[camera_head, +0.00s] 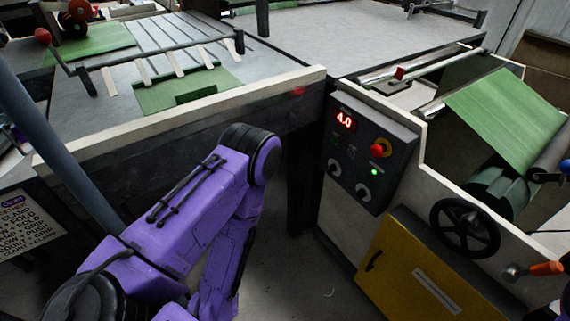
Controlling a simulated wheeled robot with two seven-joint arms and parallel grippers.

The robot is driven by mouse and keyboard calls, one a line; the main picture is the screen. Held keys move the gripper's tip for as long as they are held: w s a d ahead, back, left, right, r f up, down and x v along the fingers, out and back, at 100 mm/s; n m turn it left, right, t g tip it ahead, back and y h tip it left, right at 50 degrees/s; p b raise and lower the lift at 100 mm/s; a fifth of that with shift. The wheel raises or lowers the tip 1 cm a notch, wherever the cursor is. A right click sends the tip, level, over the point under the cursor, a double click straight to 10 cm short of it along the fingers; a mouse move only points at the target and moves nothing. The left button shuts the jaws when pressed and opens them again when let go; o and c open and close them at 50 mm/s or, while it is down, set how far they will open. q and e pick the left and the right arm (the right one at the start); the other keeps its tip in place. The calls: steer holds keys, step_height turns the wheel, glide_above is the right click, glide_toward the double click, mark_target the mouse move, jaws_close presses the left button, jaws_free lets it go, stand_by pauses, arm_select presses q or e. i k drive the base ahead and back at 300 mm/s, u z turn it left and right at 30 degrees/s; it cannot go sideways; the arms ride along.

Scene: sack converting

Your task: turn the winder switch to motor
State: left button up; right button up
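A dark control box (402,143) is on the front of the machine, right of centre. It has a red display (344,119) reading 4.0, a red mushroom button (380,149) and a lit green lamp (374,177). Two rotary knobs, a left knob (335,168) and a lower right knob (363,193), sit in its lower part. Their labels are too small to read, so I cannot tell which is the winder switch or where it points. My purple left arm comes in at the lower left and bends down; its gripper is out of view. My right gripper is not in view.
A black handwheel (465,228), an orange-handled crank (545,268) and a yellow door (420,275) are right of and below the box. A green roll web (510,115) lies above. The table's pale edge rail (200,113) runs left of the box. Open floor shows below.

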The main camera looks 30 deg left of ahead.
mark_target(332, 167)
steer(key=z, duration=1.95)
steer(key=k, duration=0.6)
steer(key=u, duration=1.3)
steer(key=i, duration=0.5)
